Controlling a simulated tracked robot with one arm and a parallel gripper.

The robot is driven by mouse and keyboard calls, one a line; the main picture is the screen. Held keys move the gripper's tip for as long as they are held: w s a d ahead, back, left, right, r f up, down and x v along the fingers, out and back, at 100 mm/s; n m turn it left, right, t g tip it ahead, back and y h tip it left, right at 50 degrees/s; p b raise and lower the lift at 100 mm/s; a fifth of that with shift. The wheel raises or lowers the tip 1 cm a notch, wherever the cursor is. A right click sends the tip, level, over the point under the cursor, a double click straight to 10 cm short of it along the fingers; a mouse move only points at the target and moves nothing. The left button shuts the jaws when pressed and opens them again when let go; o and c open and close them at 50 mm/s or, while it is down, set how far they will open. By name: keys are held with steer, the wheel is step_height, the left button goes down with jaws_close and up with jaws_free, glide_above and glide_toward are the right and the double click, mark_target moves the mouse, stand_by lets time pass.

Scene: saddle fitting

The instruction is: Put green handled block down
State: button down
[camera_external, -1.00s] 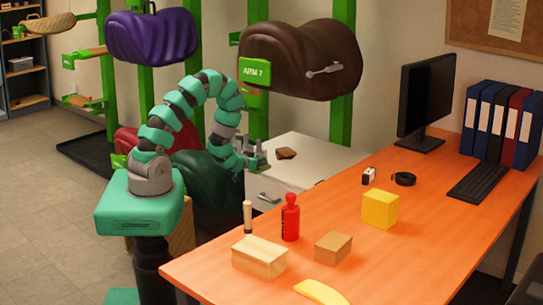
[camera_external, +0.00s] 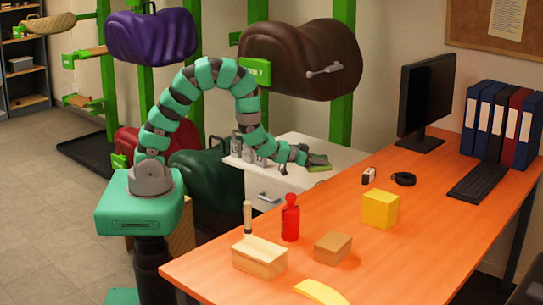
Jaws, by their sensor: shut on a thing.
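My gripper (camera_external: 305,158) is over the right part of the white cabinet top, low and close to the surface. It is shut on the green handled block (camera_external: 319,163), a small flat green piece at the fingertips. The block is small in view and partly covered by the fingers, so its handle is not clear. I cannot tell whether the block touches the cabinet top.
The white cabinet (camera_external: 285,197) stands beside the orange desk (camera_external: 420,215). The desk holds a red bottle (camera_external: 290,222), a yellow cube (camera_external: 380,209), wooden blocks and a monitor (camera_external: 425,97). A brown saddle (camera_external: 300,50) hangs above the cabinet.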

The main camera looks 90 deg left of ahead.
steer(key=w+d+r+m+h, duration=0.1)
steer(key=d+r, duration=0.1)
steer(key=d, duration=0.4)
steer(key=w+d+r+m+h, duration=0.1)
steer(key=d+r+h, duration=0.1)
steer(key=d, duration=0.5)
steer(key=shift+r, duration=0.55)
steer(key=shift+d, duration=0.15)
steer(key=s+d+r+m+g+h+b, duration=0.15)
steer(key=d+m+h, duration=0.35)
steer(key=d, duration=0.6)
steer(key=s+d+m+g+h+b, duration=0.1)
steer(key=s+d+m+g+h, duration=0.25)
steer(key=d, duration=0.75)
steer(key=shift+m+t+h, duration=0.45)
steer(key=shift+t+h, duration=0.15)
steer(key=shift+h, duration=0.35)
steer(key=f, duration=0.2)
steer(key=f+b, duration=0.1)
steer(key=f, duration=0.3)
steer(key=shift+w+a+f+b, duration=0.2)
steer(key=shift+w+f+b, duration=0.15)
steer(key=shift+f+b, duration=0.05)
steer(key=shift+r, duration=0.1)
steer(key=shift+s+f, duration=0.15)
steer(key=shift+f, duration=0.45)
